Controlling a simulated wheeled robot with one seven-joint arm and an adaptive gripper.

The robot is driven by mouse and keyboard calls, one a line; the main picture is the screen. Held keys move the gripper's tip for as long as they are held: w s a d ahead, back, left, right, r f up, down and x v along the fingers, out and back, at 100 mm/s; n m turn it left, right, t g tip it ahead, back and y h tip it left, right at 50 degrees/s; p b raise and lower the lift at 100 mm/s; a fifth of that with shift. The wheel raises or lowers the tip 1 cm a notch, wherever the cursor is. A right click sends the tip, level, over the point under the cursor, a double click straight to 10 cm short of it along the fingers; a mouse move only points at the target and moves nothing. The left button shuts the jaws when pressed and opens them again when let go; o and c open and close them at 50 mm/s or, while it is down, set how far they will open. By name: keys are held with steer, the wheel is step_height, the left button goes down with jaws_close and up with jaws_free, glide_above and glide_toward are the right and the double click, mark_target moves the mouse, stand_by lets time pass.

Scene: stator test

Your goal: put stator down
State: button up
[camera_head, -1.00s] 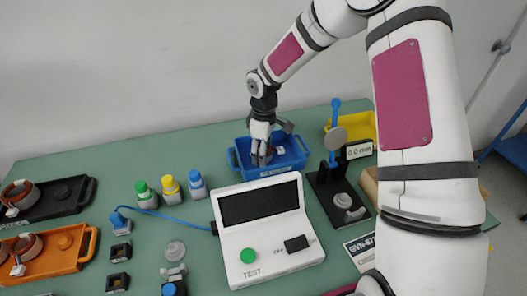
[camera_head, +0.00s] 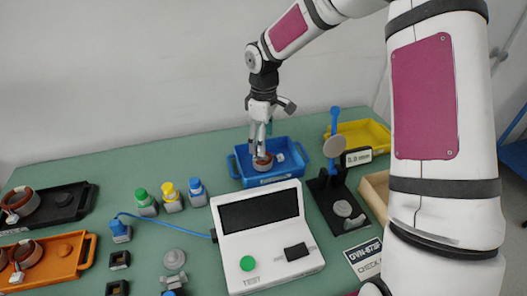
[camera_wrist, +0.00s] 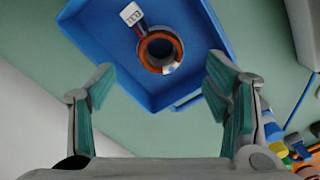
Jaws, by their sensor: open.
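A copper-coloured stator ring (camera_head: 262,162) with a white tag lies inside the blue tray (camera_head: 287,183) at the back of the table. In the wrist view the stator (camera_wrist: 160,50) shows as a dark ring with a copper inner face, on the floor of the blue tray (camera_wrist: 200,22), its white tag beside it. My gripper (camera_head: 259,153) is just above the stator in the head view. In the wrist view my gripper (camera_wrist: 160,108) is open, its two green-padded fingers wide apart with nothing between them. The stator lies beyond the fingertips, apart from them.
A white tester (camera_head: 265,235) stands in front of the blue tray, with a dark gauge stand (camera_head: 325,200) to the right and a yellow tray (camera_head: 372,133) behind it. Black (camera_head: 62,215) and orange (camera_head: 75,262) trays with stators stand left. Coloured-cap bottles (camera_head: 172,197) stand left of the blue tray.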

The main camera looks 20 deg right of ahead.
steer(key=s+d+r+m+t+h, duration=0.2)
steer(key=s+r+m, duration=0.3)
steer(key=s+r, duration=1.3)
steer(key=s+m+t+y, duration=0.1)
steer(key=s+m, duration=0.4)
steer(key=s, duration=1.1)
steer(key=shift+r+t+y, duration=0.35)
steer(key=shift+t+y, duration=0.05)
steer(key=shift+y, duration=0.1)
steer(key=shift+a+r, duration=0.1)
step_height(320, 180, up, 2)
steer(key=shift+p, duration=0.85)
